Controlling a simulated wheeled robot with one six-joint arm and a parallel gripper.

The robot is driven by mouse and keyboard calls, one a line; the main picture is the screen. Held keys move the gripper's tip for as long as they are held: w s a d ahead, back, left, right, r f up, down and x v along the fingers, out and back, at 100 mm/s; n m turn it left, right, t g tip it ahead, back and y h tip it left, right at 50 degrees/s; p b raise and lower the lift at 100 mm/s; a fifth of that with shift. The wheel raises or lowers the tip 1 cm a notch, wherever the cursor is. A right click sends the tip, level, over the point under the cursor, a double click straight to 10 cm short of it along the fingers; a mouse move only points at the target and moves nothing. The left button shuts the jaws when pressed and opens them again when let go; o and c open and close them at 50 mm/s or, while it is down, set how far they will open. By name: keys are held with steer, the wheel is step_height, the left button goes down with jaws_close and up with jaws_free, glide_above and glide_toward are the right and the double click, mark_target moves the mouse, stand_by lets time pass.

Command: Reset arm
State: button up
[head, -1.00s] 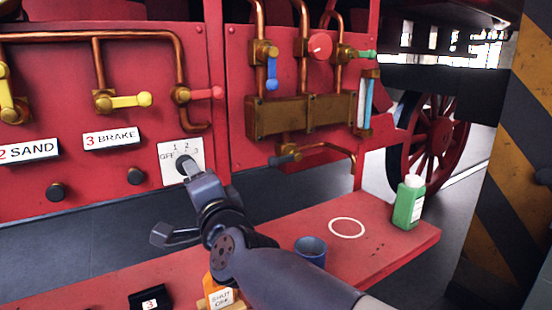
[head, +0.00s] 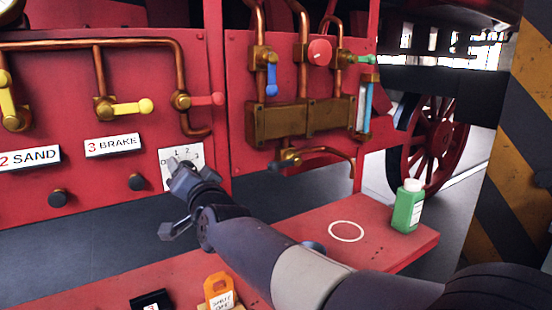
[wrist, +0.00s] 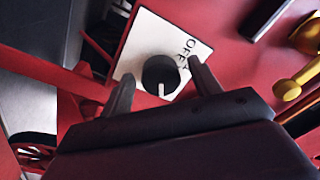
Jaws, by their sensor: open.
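My gripper (wrist: 160,90) is open in the wrist view, with one finger on each side of a dark round knob (wrist: 160,74). The knob sits on a white dial plate (wrist: 140,45) marked OFF and carries a light pointer line. I cannot tell whether the fingers touch the knob. In the head view my gripper (head: 174,170) is in front of the dial plate (head: 196,153) on the red panel and hides the knob. My arm reaches in from the lower right.
A red shelf (head: 400,262) below carries a green bottle (head: 408,205), a white ring mark (head: 346,231), an orange SHUT OFF tag (head: 219,290) and a mostly hidden blue cup (head: 313,247). Valve levers, including a red one (head: 208,99), and copper pipes are on the panel above.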

steer(key=n+p, duration=1.5)
steer(key=shift+r+g, duration=0.15)
steer(key=shift+g, duration=0.25)
steer(key=shift+d+p, duration=0.15)
steer(key=shift+p, duration=0.15)
